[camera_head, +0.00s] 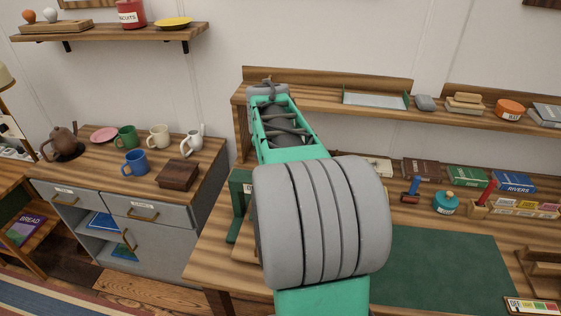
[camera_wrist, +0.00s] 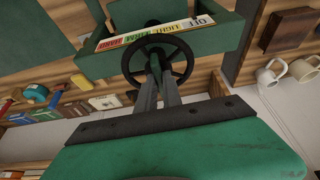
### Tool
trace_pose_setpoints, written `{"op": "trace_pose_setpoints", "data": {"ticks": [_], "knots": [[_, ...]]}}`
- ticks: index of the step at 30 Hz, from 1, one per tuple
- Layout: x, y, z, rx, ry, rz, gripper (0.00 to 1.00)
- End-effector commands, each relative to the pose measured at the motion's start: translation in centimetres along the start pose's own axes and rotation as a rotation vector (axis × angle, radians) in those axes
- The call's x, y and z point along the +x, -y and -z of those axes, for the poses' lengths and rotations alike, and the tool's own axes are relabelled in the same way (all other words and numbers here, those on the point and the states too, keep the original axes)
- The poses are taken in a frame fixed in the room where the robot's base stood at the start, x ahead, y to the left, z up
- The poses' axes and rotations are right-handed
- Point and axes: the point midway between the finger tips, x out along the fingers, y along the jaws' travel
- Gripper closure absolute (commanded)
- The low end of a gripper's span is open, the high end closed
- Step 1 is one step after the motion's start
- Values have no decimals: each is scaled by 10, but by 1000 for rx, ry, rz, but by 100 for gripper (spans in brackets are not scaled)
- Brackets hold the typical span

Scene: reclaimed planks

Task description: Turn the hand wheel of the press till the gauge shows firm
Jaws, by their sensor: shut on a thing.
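The press (camera_wrist: 228,36) is a dark green frame, seen in the wrist view. Its hand wheel (camera_wrist: 184,50) is a dark ring with spokes, near the top middle. My gripper (camera_wrist: 157,66) is shut on the hand wheel at its middle. The gauge (camera_wrist: 155,32) is a strip of white, yellow, green and red fields, just beyond the wheel. I cannot make out a pointer or which field it shows. In the head view only a green edge of the press (camera_head: 240,188) shows; my arm hides the wheel, gauge and gripper.
A dark green mat (camera_head: 445,265) lies on the bench right of my arm. A shelf (camera_head: 335,113) runs above. A grey cabinet (camera_head: 150,235) stands left.

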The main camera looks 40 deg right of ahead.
Motion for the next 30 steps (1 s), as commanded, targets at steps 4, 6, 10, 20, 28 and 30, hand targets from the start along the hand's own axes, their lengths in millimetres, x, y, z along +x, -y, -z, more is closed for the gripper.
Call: {"op": "trace_pose_setpoints", "data": {"ticks": [4,6,10,20,28,30], "knots": [[-1,4,1,101,-1,-40,100],[-1,4,1,146,-1,-59,100],[-1,4,1,212,0,-87,100],[-1,4,1,296,-1,-121,100],[-1,4,1,303,0,-124,100],[-1,4,1,303,0,-124,100]]}}
